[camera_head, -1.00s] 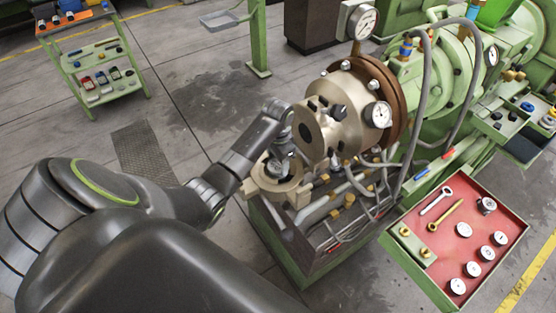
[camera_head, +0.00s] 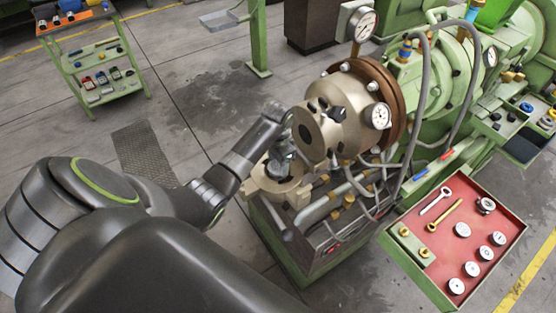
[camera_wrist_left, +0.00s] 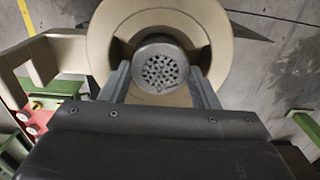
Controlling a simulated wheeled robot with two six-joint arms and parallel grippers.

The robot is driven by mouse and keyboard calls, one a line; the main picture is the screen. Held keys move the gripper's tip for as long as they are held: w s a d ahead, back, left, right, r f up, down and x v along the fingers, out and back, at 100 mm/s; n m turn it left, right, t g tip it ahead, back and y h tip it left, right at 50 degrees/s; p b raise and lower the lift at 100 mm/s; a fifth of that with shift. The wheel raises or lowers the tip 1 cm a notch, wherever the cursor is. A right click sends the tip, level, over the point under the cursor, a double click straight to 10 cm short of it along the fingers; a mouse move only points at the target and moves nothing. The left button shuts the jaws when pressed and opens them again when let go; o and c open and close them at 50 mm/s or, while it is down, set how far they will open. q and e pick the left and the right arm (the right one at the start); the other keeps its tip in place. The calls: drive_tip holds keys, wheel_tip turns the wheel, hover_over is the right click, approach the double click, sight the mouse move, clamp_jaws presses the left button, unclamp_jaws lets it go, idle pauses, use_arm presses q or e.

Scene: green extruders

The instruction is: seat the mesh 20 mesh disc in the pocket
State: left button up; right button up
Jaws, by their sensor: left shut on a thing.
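My left gripper (camera_wrist_left: 161,82) is shut on a round grey mesh disc (camera_wrist_left: 160,68), with one finger on each side of it in the left wrist view. The disc's face shows many small holes. Behind it is a beige ring-shaped pocket (camera_wrist_left: 205,22), and the disc appears over its middle. I cannot tell whether the disc touches the pocket's floor. In the head view my left gripper (camera_head: 280,165) points down into the beige pocket (camera_head: 287,192) at the front of the extruder, and the disc is hidden there. My right gripper is not in view.
The beige extruder head (camera_head: 325,125) with gauges stands close beside my left gripper. A red tray (camera_head: 475,230) at right holds several white-topped discs and two wrenches. A green cart (camera_head: 95,65) stands at far left. Hoses run below the head.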

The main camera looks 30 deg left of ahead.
use_arm(q)
drive_tip(key=shift+f, duration=0.7)
idle(0.4)
idle(0.4)
drive_tip(key=o, duration=1.2)
drive_tip(key=shift+c, duration=0.2)
drive_tip(key=shift+r, duration=4)
